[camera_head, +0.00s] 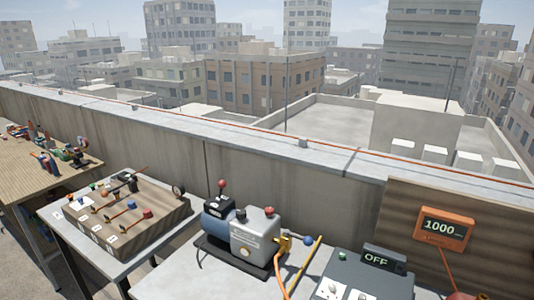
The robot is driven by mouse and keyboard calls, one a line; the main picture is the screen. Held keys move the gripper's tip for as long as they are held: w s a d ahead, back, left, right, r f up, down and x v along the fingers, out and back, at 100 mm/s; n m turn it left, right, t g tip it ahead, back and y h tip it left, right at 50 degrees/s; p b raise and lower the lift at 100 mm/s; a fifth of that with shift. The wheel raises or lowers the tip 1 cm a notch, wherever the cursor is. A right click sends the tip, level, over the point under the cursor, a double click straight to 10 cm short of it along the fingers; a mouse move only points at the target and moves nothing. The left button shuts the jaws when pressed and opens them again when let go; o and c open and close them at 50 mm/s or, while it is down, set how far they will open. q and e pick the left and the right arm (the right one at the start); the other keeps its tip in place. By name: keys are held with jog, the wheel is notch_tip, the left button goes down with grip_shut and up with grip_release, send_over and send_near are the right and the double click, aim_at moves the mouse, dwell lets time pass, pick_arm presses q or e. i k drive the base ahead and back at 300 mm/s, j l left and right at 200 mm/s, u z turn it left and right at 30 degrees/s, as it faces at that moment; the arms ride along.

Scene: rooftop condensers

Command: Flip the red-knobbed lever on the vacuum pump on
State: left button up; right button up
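The vacuum pump (254,238) stands on the light table in the lower middle, with a grey body and a blue motor part on its left. A lever with a red ball knob (222,184) stands up from the black box on top of the blue part. A second, smaller red piece (269,210) sits on top of the grey body. A dark box to the right carries a display (384,259) that reads OFF. An orange gauge (443,229) on the brown panel reads 1000. Neither of my grippers is in view.
A wooden manifold board (128,219) with coloured knobs sits on the left table. A concrete parapet (240,160) runs behind everything. Air above the pump is clear.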

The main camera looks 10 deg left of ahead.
aim_at(222, 185)
jog(key=j+z, duration=0.2)
jog(key=z, duration=0.3)
jog(key=j+z, duration=0.2)
jog(key=z, duration=0.3)
jog(key=j+z, duration=0.15)
jog(key=j, duration=0.25)
jog(key=k+j+z, duration=0.15)
jog(key=j, duration=0.25)
jog(key=k+j+z, duration=0.15)
jog(key=j, duration=0.2)
jog(key=k+j+z, duration=0.15)
jog(key=j, duration=0.25)
jog(key=j+z, duration=0.1)
jog(key=j, duration=0.25)
jog(key=k+j+z, duration=0.15)
jog(key=j, duration=0.2)
jog(key=k+j, duration=0.25)
jog(key=j, duration=0.15)
jog(key=k+j, duration=0.2)
jog(key=j, duration=0.2)
jog(key=k+j, duration=0.25)
jog(key=j, duration=0.15)
